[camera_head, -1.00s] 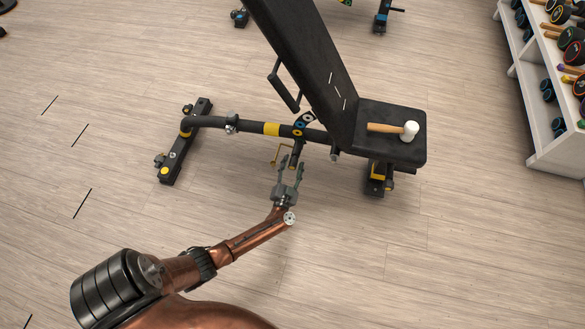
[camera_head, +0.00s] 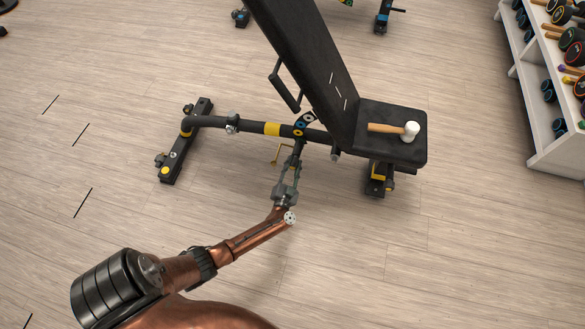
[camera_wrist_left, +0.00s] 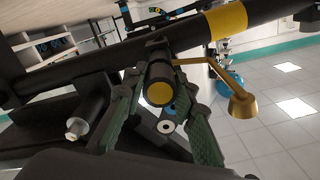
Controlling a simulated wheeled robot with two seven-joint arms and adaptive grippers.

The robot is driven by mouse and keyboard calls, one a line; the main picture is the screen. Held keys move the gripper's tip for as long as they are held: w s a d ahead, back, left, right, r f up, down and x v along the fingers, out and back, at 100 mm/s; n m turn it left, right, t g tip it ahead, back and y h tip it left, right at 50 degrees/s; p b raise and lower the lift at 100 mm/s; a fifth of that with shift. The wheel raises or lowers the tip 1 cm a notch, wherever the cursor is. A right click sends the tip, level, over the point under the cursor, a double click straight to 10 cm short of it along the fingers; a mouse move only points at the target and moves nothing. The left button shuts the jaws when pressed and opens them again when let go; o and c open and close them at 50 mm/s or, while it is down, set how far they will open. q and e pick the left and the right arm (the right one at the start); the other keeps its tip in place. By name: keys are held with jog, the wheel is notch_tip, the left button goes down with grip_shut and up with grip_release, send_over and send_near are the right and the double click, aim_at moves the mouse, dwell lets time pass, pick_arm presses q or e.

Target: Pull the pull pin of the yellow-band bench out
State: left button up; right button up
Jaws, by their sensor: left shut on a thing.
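The yellow-band bench has a dark frame tube with a yellow band (camera_head: 272,129) in the head view; the band also shows in the wrist view (camera_wrist_left: 226,20). The pull pin (camera_wrist_left: 160,92) is a dark round grip with a yellow end face, below the tube. My left gripper (camera_head: 291,161) reaches it from the front. In the wrist view, the green-padded fingers of my left gripper (camera_wrist_left: 157,84) lie on both sides of the pin, shut on it. The fingers partly hide the pin in the head view. My right gripper is not in view.
A thin gold bent rod (camera_wrist_left: 215,75) sits close beside the pin. A mallet with a white head (camera_head: 410,131) lies on the bench seat (camera_head: 390,152). A white rack (camera_head: 540,120) with dumbbells stands at the right. The floor in front is clear.

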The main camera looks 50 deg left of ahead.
pick_arm(q)
jog(key=shift+p+v, duration=0.5)
jog(key=shift+v, duration=0.55)
jog(key=o, duration=1.2)
jog(key=v, duration=1.2)
jog(key=shift+f, duration=0.1)
